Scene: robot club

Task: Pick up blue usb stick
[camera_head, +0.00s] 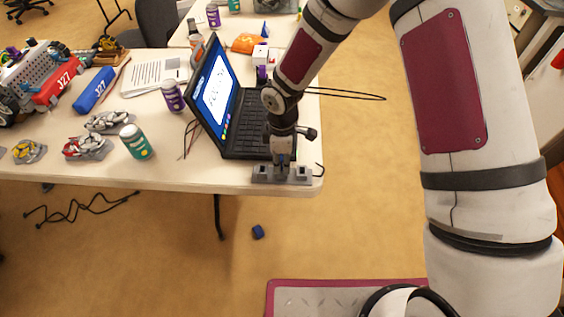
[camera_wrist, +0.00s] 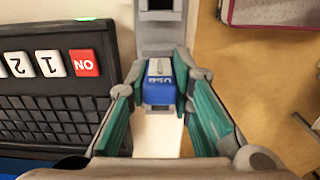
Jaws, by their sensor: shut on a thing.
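In the head view my gripper (camera_head: 282,156) points down at the table's front right corner, right over a grey slotted holder (camera_head: 300,175). The holder also shows in the wrist view (camera_wrist: 161,38), just beyond the stick. Whether the stick still touches the holder is hard to tell. In the head view the fingers mostly hide the stick.
An open black laptop (camera_head: 250,115) stands close to the left of my gripper on the white table (camera_head: 200,176). A green can (camera_head: 136,142) and a purple can (camera_head: 173,96) stand farther left. A small blue block (camera_head: 258,232) lies on the floor. Floor right of the table is mostly clear.

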